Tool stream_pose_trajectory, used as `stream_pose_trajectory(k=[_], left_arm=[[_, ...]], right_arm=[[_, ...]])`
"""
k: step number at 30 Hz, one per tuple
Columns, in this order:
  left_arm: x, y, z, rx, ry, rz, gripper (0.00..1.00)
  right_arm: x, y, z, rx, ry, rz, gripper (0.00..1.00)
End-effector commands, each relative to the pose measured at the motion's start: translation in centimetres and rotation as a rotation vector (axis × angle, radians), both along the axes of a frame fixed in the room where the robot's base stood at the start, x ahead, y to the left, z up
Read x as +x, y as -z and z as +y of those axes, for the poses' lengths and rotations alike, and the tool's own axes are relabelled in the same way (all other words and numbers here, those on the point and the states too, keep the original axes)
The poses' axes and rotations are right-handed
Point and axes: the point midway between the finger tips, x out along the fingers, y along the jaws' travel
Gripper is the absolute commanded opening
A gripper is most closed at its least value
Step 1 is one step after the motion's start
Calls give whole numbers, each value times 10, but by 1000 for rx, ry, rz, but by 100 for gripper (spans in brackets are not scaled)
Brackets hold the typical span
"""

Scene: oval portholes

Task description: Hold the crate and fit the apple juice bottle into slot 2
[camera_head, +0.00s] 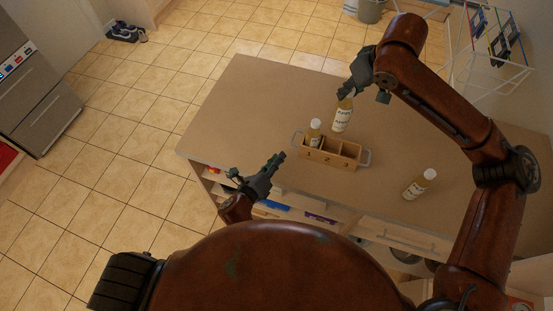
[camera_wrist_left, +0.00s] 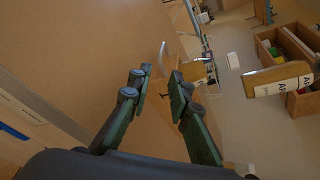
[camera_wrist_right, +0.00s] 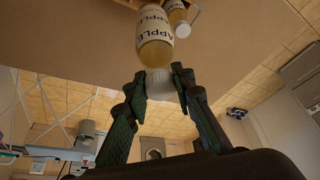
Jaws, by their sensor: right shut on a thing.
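The wooden crate (camera_head: 347,162) stands on the table, its front marked with numbers including 1 and 2. A bottle (camera_head: 314,134) stands in its left slot; the slots to the right look empty. My right gripper (camera_head: 347,92) is shut on the cap of the apple juice bottle (camera_head: 341,117), labelled "Apple". That bottle hangs nearly upright just behind or above the crate's middle; its exact height is unclear. It also shows in the right wrist view (camera_wrist_right: 155,45). My left gripper (camera_head: 279,161) is open and empty, left of and apart from the crate; its fingers stand apart in the left wrist view (camera_wrist_left: 158,82).
Another bottle (camera_head: 417,186) with a white cap is on the table, right of the crate. The table (camera_head: 260,95) is clear behind and left of the crate. Shelves with small items lie under its front edge. A white wire rack (camera_head: 490,70) stands beyond the right side.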

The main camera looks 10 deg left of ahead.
Motion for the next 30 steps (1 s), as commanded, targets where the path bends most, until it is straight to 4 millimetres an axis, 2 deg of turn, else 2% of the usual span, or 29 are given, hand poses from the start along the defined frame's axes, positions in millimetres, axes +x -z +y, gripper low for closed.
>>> stream_pose_trajectory(k=[5, 15, 21, 30], left_arm=[[13, 2, -6, 1, 1, -4, 18], [69, 18, -25, -1, 1, -2, 18], [94, 26, -33, 0, 1, -2, 18], [108, 30, -38, 0, 1, -1, 18]], right_arm=[[0, -1, 0, 2, 0, -3, 0], [0, -1, 0, 2, 0, -3, 0], [0, -1, 0, 2, 0, -3, 0], [0, -1, 0, 2, 0, -3, 0]])
